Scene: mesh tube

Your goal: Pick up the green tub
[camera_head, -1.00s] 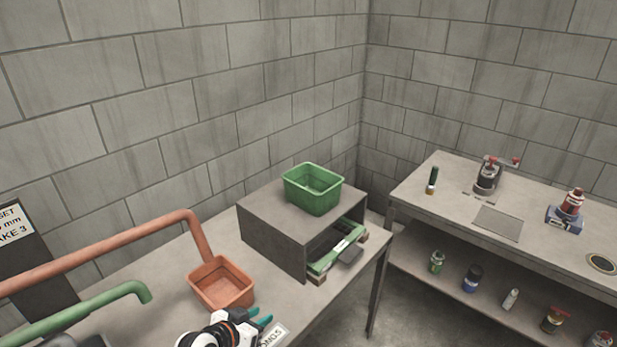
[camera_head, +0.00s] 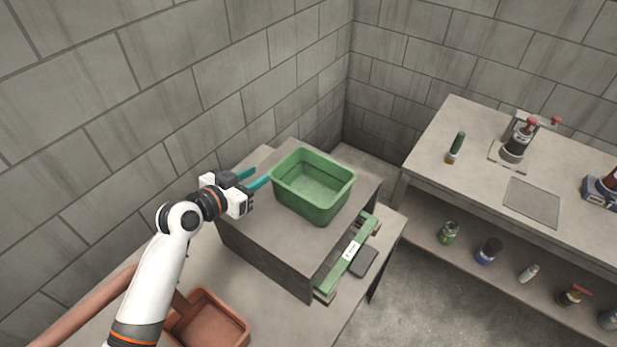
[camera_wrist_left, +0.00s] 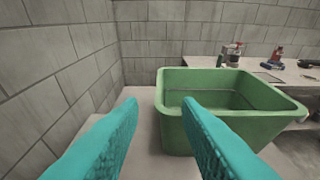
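The green tub (camera_head: 313,205) is an empty open-topped box standing upright on top of a grey box-shaped stand. My left gripper (camera_head: 257,178) is just left of the tub, with its teal fingers apart and pointing toward it. In the left wrist view the tub (camera_wrist_left: 235,128) is ahead and to the right. The left gripper (camera_wrist_left: 160,105) shows open there, with nothing between its fingers. The right finger overlaps the tub's near left corner in the picture; I cannot tell whether they touch. My right gripper is not in view.
An orange tub (camera_head: 212,325) sits on the bench below, near an orange pipe (camera_head: 85,317). A second bench (camera_head: 480,170) at right holds tools and small containers. The block wall is close behind.

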